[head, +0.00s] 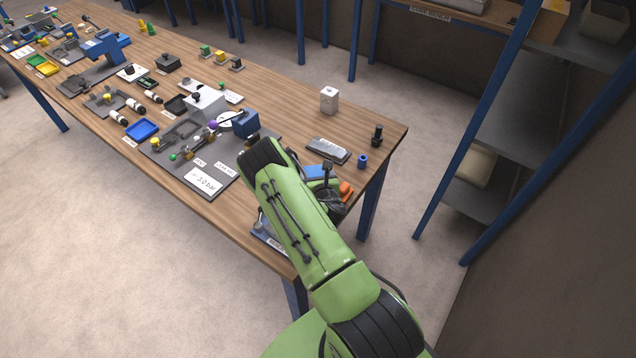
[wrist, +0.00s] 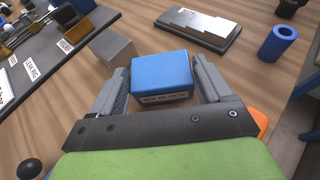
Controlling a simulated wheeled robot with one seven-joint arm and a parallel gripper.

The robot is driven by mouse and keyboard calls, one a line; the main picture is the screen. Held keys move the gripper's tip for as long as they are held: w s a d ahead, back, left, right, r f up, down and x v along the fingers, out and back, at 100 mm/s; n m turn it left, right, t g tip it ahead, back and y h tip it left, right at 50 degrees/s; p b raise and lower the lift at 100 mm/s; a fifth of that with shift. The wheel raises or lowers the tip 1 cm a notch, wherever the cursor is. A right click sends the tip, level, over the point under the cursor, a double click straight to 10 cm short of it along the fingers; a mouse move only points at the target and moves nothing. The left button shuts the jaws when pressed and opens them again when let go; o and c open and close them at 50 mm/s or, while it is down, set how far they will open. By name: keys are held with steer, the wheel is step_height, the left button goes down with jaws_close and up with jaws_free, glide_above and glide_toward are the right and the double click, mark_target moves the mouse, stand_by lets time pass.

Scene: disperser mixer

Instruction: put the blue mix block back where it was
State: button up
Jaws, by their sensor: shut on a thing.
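The blue mix block (wrist: 163,72) is in the wrist view, its label facing my gripper. My gripper (wrist: 163,80) is shut on it, one grey finger at each side. The block also shows in the head view (head: 314,172), just past my green arm near the right end of the bench. I cannot tell whether its underside touches the bench top. My gripper's fingers are mostly hidden by my arm in the head view.
A grey block (wrist: 110,47) stands close by the left finger. A grey flat plate (wrist: 198,29) lies beyond, with a blue cylinder (wrist: 277,43) to its right. An orange object (head: 346,189) is close to my gripper. A labelled panel with fittings (head: 217,178) lies left.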

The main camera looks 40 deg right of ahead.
steer(key=shift+f, duration=0.5)
steer(key=shift+f, duration=0.15)
steer(key=o, duration=1.1)
steer(key=shift+c, duration=0.2)
